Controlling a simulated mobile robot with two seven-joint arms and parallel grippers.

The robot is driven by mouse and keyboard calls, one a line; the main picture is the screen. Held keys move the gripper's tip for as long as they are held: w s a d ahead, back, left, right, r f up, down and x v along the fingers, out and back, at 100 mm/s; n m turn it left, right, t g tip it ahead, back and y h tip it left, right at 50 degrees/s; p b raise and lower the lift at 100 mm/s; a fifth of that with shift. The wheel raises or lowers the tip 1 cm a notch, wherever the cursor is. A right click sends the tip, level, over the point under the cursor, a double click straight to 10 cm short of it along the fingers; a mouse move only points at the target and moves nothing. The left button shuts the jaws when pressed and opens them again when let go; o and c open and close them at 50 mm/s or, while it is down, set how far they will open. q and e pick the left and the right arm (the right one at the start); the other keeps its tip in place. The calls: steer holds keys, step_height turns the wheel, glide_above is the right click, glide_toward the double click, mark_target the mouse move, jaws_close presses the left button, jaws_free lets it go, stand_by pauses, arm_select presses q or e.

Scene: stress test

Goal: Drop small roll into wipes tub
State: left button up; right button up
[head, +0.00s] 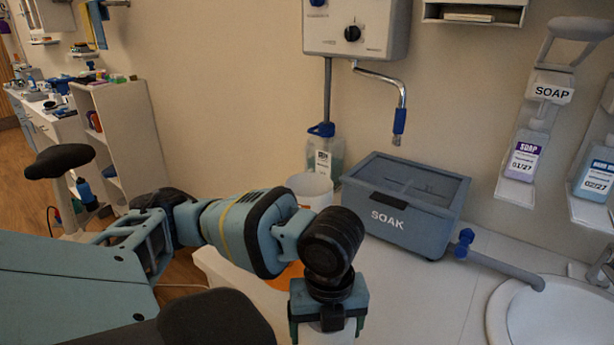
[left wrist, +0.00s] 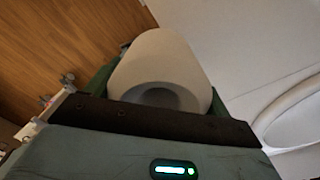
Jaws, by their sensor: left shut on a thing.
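The small roll (left wrist: 160,62) is a pale cylinder with a hollow core, held in my left gripper in the left wrist view. In the head view my left gripper (head: 328,318) points down at the bottom centre, shut on the roll, with a pale bit of it (head: 338,337) showing below the jaws. A white open-topped tub (head: 310,187), probably the wipes tub, stands on the counter behind my left arm, left of the SOAK box. Its lower part is hidden by my arm, and no label shows. My gripper is nearer than the tub and apart from it. My right gripper is not in view.
A blue-grey lidded SOAK box (head: 400,218) stands against the wall. An orange thing (head: 290,274) is mostly hidden by my arm. A sink (head: 560,310) lies right; the counter between is clear.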

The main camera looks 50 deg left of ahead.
mark_target(348, 333)
arm_select(q)
steer(key=n, duration=0.3)
steer(key=shift+w+d+n, duration=0.4)
steer(key=n, duration=0.3)
steer(key=shift+w+d+f+n, duration=0.15)
steer(key=shift+w+d+n, duration=0.2)
steer(key=shift+d+n, duration=0.05)
steer(key=n, duration=0.3)
steer(key=w+d+n, duration=0.1)
steer(key=n, duration=0.1)
steer(key=shift+d+f, duration=0.1)
steer(key=n, duration=0.4)
steer(key=shift+w+d, duration=0.25)
steer(key=shift+d, duration=0.15)
steer(key=n, duration=0.3)
steer(key=shift+w+d+f, duration=0.1)
steer(key=shift+w+d, duration=0.15)
steer(key=shift+d, duration=0.15)
steer(key=n, duration=0.4)
steer(key=shift+w+d, duration=0.25)
steer(key=shift+d, duration=0.15)
steer(key=shift+d+n, duration=0.1)
steer(key=shift+n, duration=0.4)
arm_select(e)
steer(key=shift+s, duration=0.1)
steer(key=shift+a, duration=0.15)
